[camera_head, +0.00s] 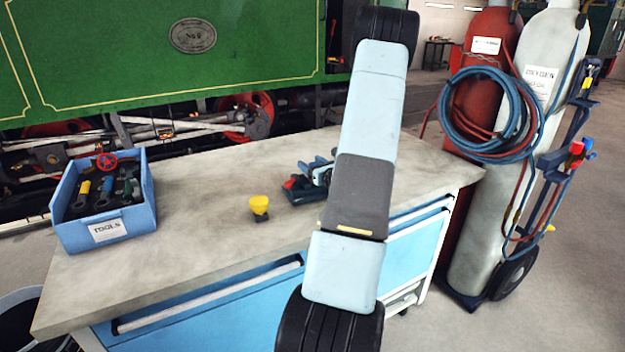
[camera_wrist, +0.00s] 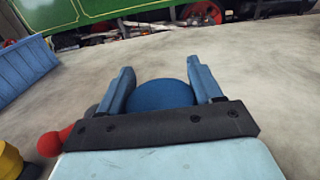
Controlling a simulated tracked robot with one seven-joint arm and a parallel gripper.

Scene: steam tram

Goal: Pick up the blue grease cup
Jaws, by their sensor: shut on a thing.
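The blue grease cup (camera_wrist: 163,95) shows in the wrist view as a round dark blue top between the two blue fingers of my gripper (camera_wrist: 162,82). The fingers stand on either side of it, and my gripper is shut on it. Its lower part is hidden by the gripper's black palm bar. In the head view my gripper (camera_head: 316,170) shows partly at the left of my arm, low over the workbench; the blue cup cannot be made out there. I cannot tell whether the cup touches the bench top.
The grey workbench (camera_head: 205,190) has a blue tools box (camera_head: 140,222) at left and a yellow cup (camera_head: 259,204) left of my gripper. Gas cylinders (camera_head: 480,200) stand at right.

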